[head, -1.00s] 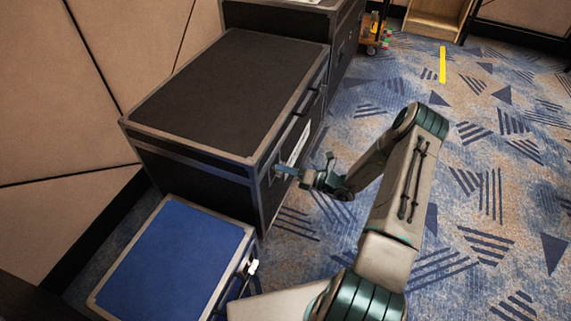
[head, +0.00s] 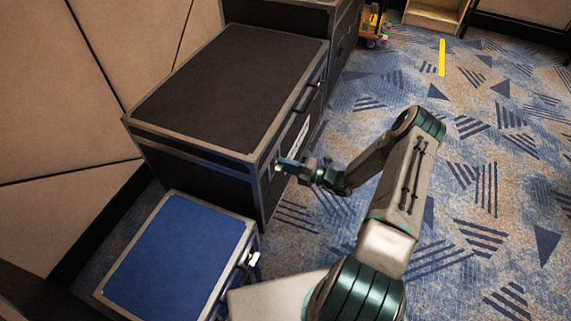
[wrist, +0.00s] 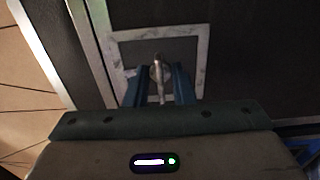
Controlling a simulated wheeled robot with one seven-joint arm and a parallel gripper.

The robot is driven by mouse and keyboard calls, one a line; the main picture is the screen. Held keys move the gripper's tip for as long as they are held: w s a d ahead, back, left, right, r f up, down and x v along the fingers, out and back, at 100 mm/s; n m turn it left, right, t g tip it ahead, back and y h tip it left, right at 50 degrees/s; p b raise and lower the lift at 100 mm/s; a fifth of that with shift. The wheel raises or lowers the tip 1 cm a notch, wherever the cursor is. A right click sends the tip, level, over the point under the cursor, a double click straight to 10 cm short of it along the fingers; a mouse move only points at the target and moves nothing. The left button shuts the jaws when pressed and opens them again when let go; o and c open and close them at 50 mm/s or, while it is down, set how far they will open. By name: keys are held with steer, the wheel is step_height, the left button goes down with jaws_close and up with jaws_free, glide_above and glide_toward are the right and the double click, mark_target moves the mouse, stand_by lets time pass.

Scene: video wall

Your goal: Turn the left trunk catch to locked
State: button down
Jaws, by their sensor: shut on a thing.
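The black trunk (head: 225,80) with grey metal edging stands against the wall. Its left catch (wrist: 157,68) shows in the wrist view as a small metal piece inside a pale square frame (wrist: 204,48) on the trunk's front. My gripper (wrist: 160,84) has its two blue fingers on either side of the catch, shut on it. In the head view my gripper (head: 285,164) reaches the trunk's front face near its left end. The fingers hide part of the catch, and its exact turn is hard to read.
A blue case (head: 180,245) with pale edging sits left of my arm, below the trunk. Another dark case (head: 290,12) stands behind the trunk. The patterned carpet (head: 470,200) to the right is mostly open, with a yellow strip (head: 442,58) on it.

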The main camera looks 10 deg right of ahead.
steer(key=shift+s+f, duration=0.1)
stand_by(0.4)
steer(key=c, duration=1.6)
jaws_free()
steer(key=p+v, duration=0.1)
steer(key=v, duration=1.2)
steer(key=shift+s+d+p, duration=0.2)
steer(key=shift+d+p, duration=0.15)
